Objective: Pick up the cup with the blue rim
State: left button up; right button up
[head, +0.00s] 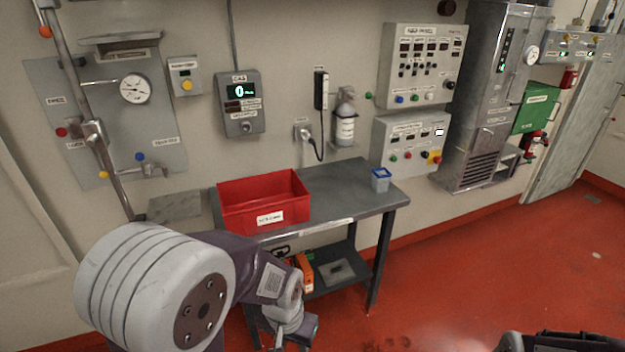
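The cup with the blue rim (380,182) stands upright near the right end of the grey workbench (345,190). Its body is pale with a blue band at the top, and it looks small at this distance. My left arm comes in from the lower left and bends down in front of the bench. Its wrist part shows low in the picture, but no fingers can be made out. My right gripper cannot be made out either. No gripper is seen near the cup.
A red open bin (265,203) stands on the bench's left part, left of the cup. The bench top between them is clear. A lower shelf holds an orange item (304,273). A lower control panel (410,143) is on the wall behind the cup. Red floor right of the bench is open.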

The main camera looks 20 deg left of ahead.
aim_at(381, 177)
jog(key=u, duration=0.2)
jog(key=i, duration=1.4)
